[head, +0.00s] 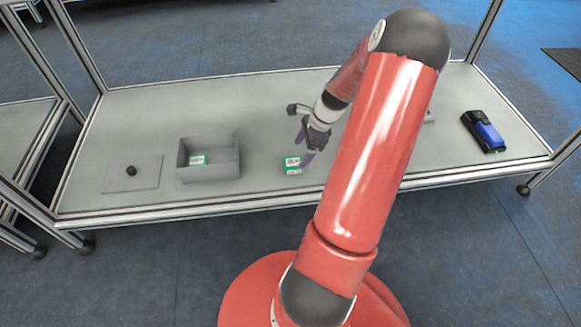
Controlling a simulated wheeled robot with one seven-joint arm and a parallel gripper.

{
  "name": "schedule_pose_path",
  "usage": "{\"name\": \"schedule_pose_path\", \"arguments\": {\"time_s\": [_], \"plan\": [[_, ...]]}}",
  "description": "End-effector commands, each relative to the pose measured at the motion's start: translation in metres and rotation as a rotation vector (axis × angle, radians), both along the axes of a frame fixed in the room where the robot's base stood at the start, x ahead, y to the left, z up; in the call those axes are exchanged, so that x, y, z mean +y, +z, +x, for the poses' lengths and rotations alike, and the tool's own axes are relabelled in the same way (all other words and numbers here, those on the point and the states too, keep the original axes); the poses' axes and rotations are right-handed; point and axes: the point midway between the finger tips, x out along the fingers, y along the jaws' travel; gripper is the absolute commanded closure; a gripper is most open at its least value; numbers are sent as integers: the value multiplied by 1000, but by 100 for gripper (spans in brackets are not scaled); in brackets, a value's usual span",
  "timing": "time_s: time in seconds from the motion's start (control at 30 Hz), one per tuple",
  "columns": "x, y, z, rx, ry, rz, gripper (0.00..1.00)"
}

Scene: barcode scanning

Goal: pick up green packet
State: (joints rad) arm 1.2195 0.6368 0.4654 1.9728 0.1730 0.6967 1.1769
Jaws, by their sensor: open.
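A small green and white packet (292,161) lies on the grey table near its front edge, left of my arm. It shows as two green and white patches; I cannot tell whether this is one packet or two. Another green and white packet (198,160) is inside the grey box (209,178). My gripper (304,146) is open, pointing down just above and slightly right of the packet on the table. It appears empty, and I cannot tell whether a finger touches the packet.
A flat grey plate with a black knob (131,171) lies left of the box. A blue and black device (484,132) lies at the right end of the table (250,105). The table's back middle is clear. Metal frame posts stand at the table's corners.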

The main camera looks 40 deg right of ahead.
Motion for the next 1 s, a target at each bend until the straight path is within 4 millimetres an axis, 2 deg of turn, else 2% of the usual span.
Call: {"name": "schedule_pose_path", "arguments": {"time_s": [0.4, 0.7, 0.77, 1.0], "plan": [[14, -53, 14, 0, 4, 0, 24], [16, -57, 16, -1, 5, -3, 24], [16, -57, 16, -1, 5, -3, 29], [16, -57, 16, -1, 5, -3, 60]]}}
